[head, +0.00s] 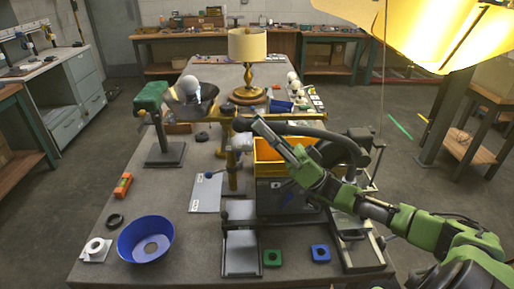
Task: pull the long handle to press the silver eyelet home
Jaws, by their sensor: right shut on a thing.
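My right arm reaches in from the lower right. Its gripper (259,124) is over the middle of the bench, shut at a dark bar that I take to be the long handle (300,130). The exact grip is hard to see. The bar runs from the gripper to the right, curving down behind my wrist. A brass-coloured post (232,170) stands below its left end. I cannot make out the silver eyelet. My left gripper is not in view.
A yellow bin (266,150) is partly hidden by my arm. A lamp (247,72) stands at the back. Green (272,258) and blue (320,254) blocks lie in front.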

